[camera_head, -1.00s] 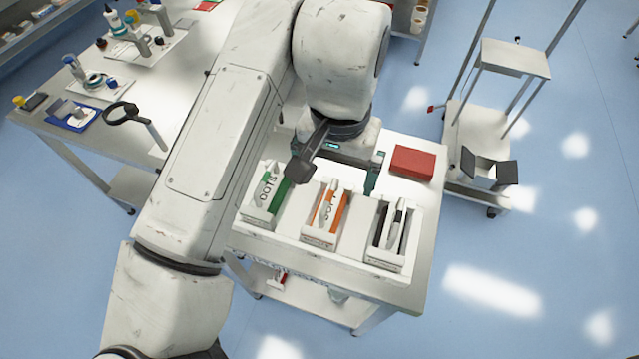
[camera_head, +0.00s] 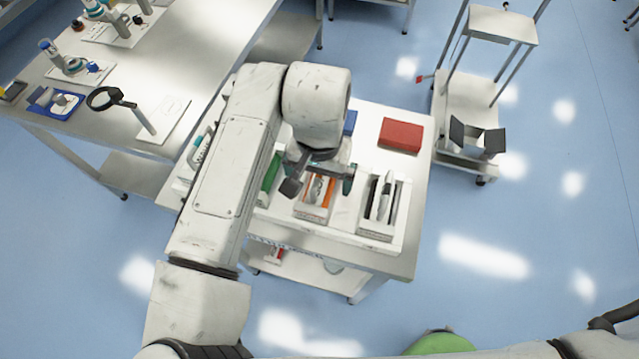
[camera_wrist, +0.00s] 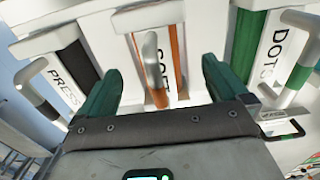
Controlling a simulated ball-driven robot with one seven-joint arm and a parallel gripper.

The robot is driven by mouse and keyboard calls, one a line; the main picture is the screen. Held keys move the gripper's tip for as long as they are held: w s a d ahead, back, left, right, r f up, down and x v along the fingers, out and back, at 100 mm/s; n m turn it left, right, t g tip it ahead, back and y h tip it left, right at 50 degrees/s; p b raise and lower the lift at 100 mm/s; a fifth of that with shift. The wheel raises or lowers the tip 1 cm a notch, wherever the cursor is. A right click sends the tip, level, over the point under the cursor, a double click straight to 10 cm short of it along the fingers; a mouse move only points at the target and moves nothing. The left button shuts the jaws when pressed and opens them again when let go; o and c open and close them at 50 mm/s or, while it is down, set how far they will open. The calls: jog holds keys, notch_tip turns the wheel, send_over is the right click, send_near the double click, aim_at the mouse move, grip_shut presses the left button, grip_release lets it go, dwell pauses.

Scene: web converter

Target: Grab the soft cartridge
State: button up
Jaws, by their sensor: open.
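The soft cartridge (camera_wrist: 176,62) is orange and white, with part of its lettering showing in the wrist view. It stands in the middle white holder (camera_head: 313,214) on the small table; in the head view my arm partly covers the cartridge (camera_head: 318,190). My gripper (camera_wrist: 160,72) is open, with a dark green finger on each side of the orange cartridge in the picture. In the head view my gripper (camera_head: 322,174) is over the middle holder. I cannot tell how far down the fingers reach; no contact shows.
The green DOTS cartridge (camera_wrist: 268,55) and black PRESS cartridge (camera_wrist: 62,82) stand in holders on either side. A red box (camera_head: 401,134) lies at the table's back right. A trolley (camera_head: 468,105) stands to the right, a long metal workbench (camera_head: 185,60) to the left.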

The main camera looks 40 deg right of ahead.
jog(key=shift+f, duration=0.1)
jog(key=shift+c, duration=0.3)
jog(key=c, duration=1.4)
jog(key=shift+c, duration=0.2)
